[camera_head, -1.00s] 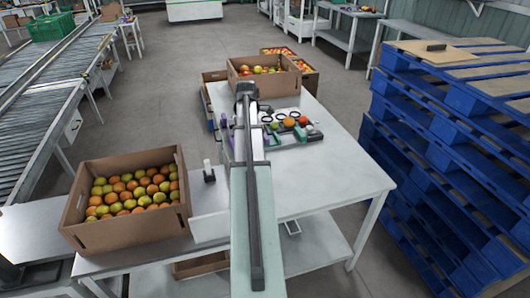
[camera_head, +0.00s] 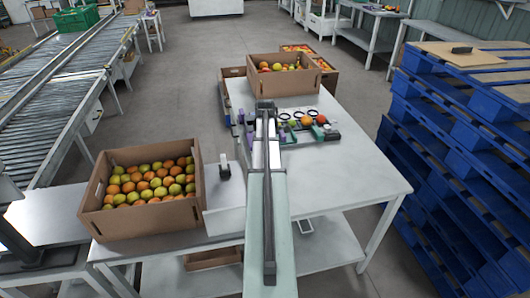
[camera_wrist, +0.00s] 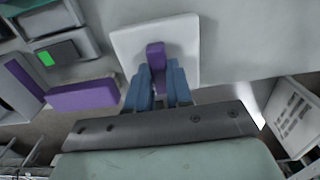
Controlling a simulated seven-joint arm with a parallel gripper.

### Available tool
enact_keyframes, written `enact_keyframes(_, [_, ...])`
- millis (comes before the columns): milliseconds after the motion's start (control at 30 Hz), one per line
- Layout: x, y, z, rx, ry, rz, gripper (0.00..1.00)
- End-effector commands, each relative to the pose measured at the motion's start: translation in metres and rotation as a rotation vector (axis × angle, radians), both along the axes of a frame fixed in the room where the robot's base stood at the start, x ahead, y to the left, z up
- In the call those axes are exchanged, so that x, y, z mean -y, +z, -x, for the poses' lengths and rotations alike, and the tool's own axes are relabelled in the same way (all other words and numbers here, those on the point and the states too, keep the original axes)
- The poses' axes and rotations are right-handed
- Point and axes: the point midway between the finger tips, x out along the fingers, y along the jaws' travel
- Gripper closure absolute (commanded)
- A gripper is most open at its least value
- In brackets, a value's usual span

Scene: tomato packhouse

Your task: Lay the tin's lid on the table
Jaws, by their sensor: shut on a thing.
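My gripper (camera_wrist: 157,80) shows in the wrist view with two blue fingers shut on a purple knob (camera_wrist: 155,54). The knob stands on a pale, square lid (camera_wrist: 183,38), which hangs in front of the fingers. Whether the lid touches anything below is unclear. In the head view my arm reaches out over the white table (camera_head: 335,175), and it hides the gripper and lid. I cannot make out the tin with certainty in either view.
A cardboard box of tomatoes (camera_head: 140,216) stands at the table's near left, and another box (camera_head: 270,86) at its far end. A rack with tomatoes and rings (camera_head: 322,132) lies right of my arm. The table's right front is clear. Blue pallets (camera_head: 440,150) stand to the right.

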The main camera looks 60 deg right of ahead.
Motion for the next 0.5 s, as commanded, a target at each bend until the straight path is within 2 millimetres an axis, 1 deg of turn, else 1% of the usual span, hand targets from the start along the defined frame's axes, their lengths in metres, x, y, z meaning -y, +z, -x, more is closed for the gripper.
enact_keyframes(167, [-0.0001, -0.0023, 0.0001, 0.000, 0.000, 0.000, 1.00])
enact_keyframes(200, [0.0000, -0.0028, 0.0000, 0.000, 0.000, 0.000, 0.79])
enact_keyframes(433, [0.0000, -0.0024, 0.0000, 0.000, 0.000, 0.000, 0.57])
enact_keyframes(467, [0.0000, -0.0024, 0.0000, 0.000, 0.000, 0.000, 0.54])
enact_keyframes(500, [0.0000, -0.0024, 0.0000, 0.000, 0.000, 0.000, 0.54])
